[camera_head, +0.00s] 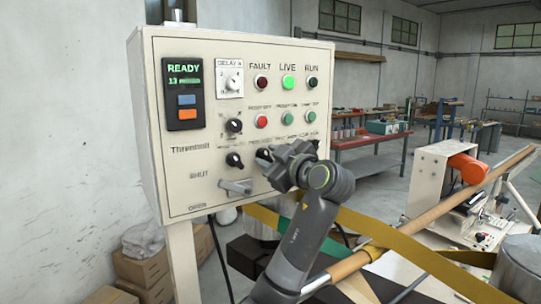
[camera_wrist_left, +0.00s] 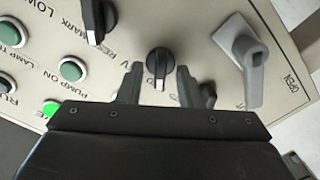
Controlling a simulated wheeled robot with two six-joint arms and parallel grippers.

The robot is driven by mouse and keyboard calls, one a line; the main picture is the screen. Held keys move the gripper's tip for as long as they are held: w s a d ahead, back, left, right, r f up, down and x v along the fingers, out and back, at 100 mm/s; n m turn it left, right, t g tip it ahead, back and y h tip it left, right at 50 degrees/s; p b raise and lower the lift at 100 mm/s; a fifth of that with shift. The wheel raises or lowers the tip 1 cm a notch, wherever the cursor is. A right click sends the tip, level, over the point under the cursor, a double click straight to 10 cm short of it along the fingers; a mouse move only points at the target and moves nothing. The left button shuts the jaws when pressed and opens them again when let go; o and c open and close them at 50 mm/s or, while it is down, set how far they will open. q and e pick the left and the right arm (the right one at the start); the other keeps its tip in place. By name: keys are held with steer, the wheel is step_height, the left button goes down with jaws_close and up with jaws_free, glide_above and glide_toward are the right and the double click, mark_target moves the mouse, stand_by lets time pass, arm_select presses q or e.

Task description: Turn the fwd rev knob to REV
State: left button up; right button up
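The control panel (camera_head: 215,75) is a cream box with lamps, buttons and knobs. In the left wrist view, a black knob (camera_wrist_left: 159,62) with a white mark sits between my left gripper's fingers (camera_wrist_left: 160,88). The mark points toward the gripper body. Lettering beside the knob is partly hidden; a "V" shows on its left and a "D" on its right. The fingers stand open on either side of the knob, with gaps visible. My right gripper is not in view.
A grey lever handle (camera_wrist_left: 245,62) stands close to the right of the fingers, also seen in the head view (camera_head: 235,187). Another black knob (camera_wrist_left: 97,20) is at upper left. A dark knob (camera_wrist_left: 208,95) is partly behind the right finger. Green buttons (camera_wrist_left: 72,69) lie left.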

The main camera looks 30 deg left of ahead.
arm_select(q)
jaws_close()
steer(key=shift+m, duration=0.3)
steer(key=m, duration=0.8)
steer(key=shift+w+d+m, duration=0.1)
steer(key=shift+w+m, duration=0.05)
steer(key=shift+m, duration=0.25)
steer(key=shift+m+p, duration=0.65)
steer(key=shift+m, duration=1.65)
